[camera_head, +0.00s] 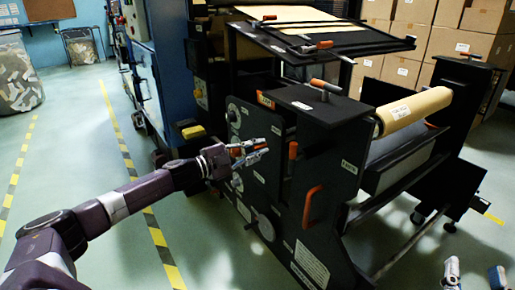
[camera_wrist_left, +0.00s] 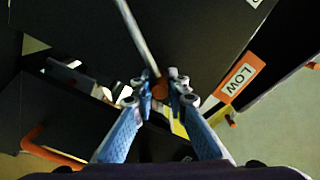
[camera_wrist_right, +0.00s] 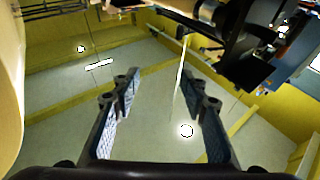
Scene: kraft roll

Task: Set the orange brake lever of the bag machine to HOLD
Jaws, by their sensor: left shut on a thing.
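The bag machine (camera_head: 325,175) stands in the middle of the head view, with a dark side panel facing my left arm. My left gripper (camera_head: 262,150) is at this panel. In the left wrist view its fingers (camera_wrist_left: 160,92) are shut on the orange end of a lever (camera_wrist_left: 160,90), and a thin metal rod (camera_wrist_left: 137,35) runs up and left from it. I see no readable HOLD mark. Another upright orange handle (camera_head: 292,150) is just right of the left gripper. My right gripper (camera_head: 476,275) is open and empty at the lower right; its spread fingers show in the right wrist view (camera_wrist_right: 160,95).
A curved orange handle (camera_head: 311,205) sticks out lower on the panel. A kraft roll (camera_head: 414,110) lies across the machine. Cartons (camera_head: 450,45) are stacked behind.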

